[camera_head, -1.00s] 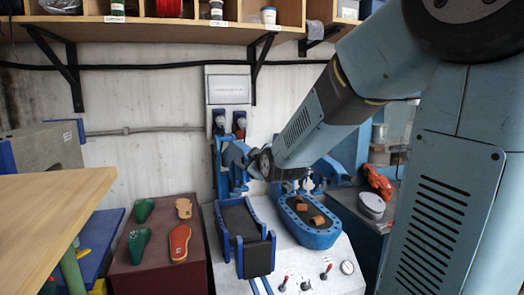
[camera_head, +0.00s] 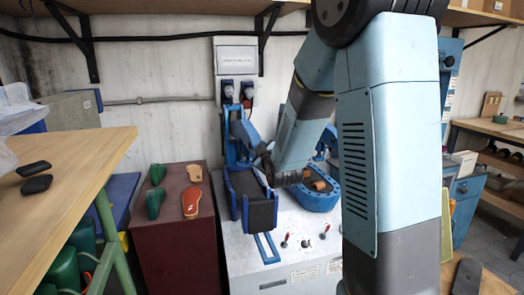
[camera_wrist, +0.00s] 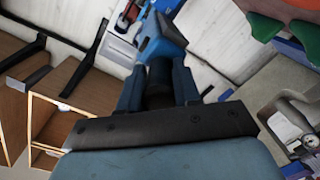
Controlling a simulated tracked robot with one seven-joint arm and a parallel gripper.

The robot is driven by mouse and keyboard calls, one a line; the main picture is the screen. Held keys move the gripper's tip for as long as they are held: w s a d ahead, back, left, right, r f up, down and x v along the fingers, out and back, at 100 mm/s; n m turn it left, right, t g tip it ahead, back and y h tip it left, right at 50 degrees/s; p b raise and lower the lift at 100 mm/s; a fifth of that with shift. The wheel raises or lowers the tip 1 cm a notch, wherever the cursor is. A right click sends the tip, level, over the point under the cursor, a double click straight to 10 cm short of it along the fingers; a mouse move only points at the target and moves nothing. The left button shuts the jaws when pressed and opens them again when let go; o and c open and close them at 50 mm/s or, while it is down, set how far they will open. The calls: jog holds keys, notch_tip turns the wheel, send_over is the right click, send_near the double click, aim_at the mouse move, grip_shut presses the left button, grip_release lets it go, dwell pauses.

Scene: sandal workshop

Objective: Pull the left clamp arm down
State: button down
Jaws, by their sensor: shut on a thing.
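The left clamp arm (camera_head: 244,131) is a blue piece at the back of the bench machine, above the left padded press bed (camera_head: 245,185). My gripper (camera_head: 267,163) is at its right-hand end, just above the bed's back right edge. In the wrist view my gripper (camera_wrist: 158,88) is shut on the blue clamp arm (camera_wrist: 160,42), which extends up and away between the fingers. The exact contact is partly hidden by the fingers and the wrist.
The right press bed (camera_head: 322,195), with brown pieces in it, stands close beside my wrist. Control levers (camera_head: 305,243) are at the machine's front. A dark red block (camera_head: 170,240) bearing green and orange shoe forms stands to the left, beside a wooden table (camera_head: 75,150).

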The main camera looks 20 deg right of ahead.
jog(key=shift+s+a+f, duration=0.1)
jog(key=shift+s+f, duration=0.05)
jog(key=shift+f, duration=0.3)
jog(key=shift+s+a+f, duration=0.1)
jog(key=shift+f, duration=0.3)
jog(key=c, duration=1)
grip_release()
jog(key=shift+c, duration=0.2)
jog(key=shift+o, duration=0.7)
jog(key=shift+w+d+r, duration=0.1)
jog(key=shift+w, duration=0.05)
jog(key=shift+r, duration=0.2)
